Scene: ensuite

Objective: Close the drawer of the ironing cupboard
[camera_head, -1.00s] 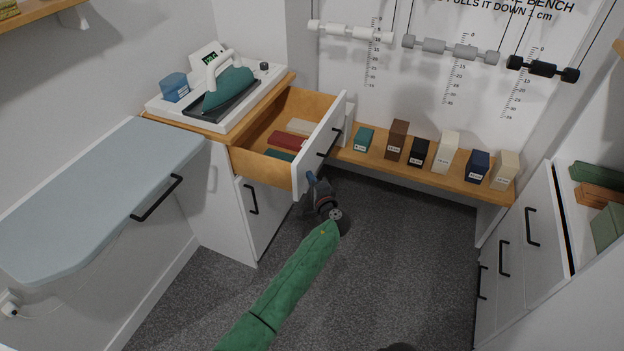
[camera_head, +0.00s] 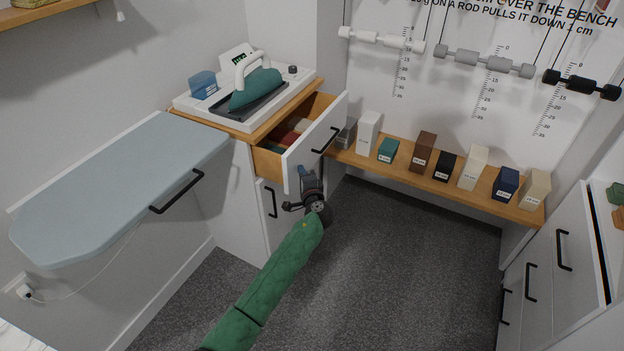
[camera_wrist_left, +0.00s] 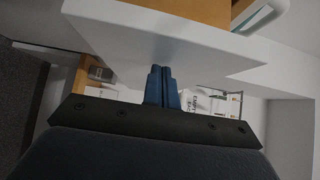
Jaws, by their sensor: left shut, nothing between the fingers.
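The drawer (camera_head: 315,139) of the ironing cupboard (camera_head: 232,190) is partly open, with its white front and black handle standing out from the cupboard. Folded red and teal things show inside it. My left gripper (camera_head: 306,173) is shut and empty, at the lower part of the drawer front. In the left wrist view its blue fingertips (camera_wrist_left: 161,75) are together against or very close to the white drawer front (camera_wrist_left: 215,52); contact is not certain. My right gripper is not in view.
An iron (camera_head: 254,87) rests on a white tray on the cupboard top. A fold-down ironing board (camera_head: 120,185) is at left. A wooden bench (camera_head: 440,185) with several small boxes runs right of the drawer. White drawers (camera_head: 555,265) stand at right; the carpet between is clear.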

